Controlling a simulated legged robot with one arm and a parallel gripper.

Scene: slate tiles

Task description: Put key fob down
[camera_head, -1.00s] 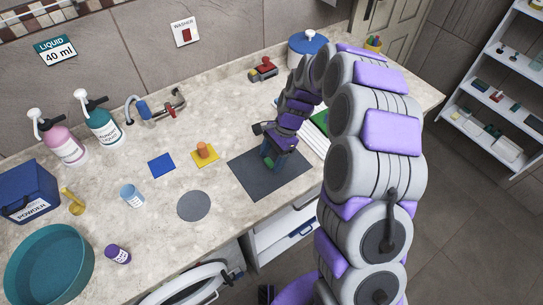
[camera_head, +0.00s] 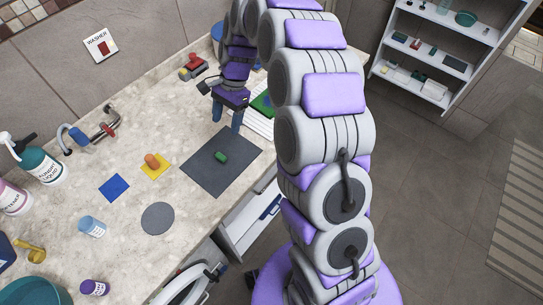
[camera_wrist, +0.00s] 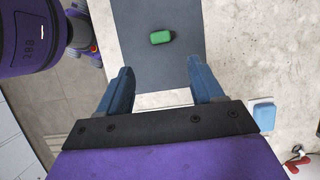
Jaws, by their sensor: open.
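The key fob (camera_head: 221,157) is a small green block lying on the dark grey mat (camera_head: 206,177) on the counter. In the wrist view the green fob (camera_wrist: 160,37) lies on the mat beyond my fingertips, with nothing touching it. My gripper (camera_head: 227,115) is above the far edge of the mat, behind the fob. In the wrist view my gripper's blue fingers (camera_wrist: 165,72) are spread wide apart with nothing between them.
A green item (camera_head: 262,104) lies on a white ribbed board right of my gripper. A yellow square with an orange peg (camera_head: 153,162), a blue square (camera_head: 113,187) and a grey disc (camera_head: 158,218) lie left of the mat. A red item (camera_head: 194,64) sits behind.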

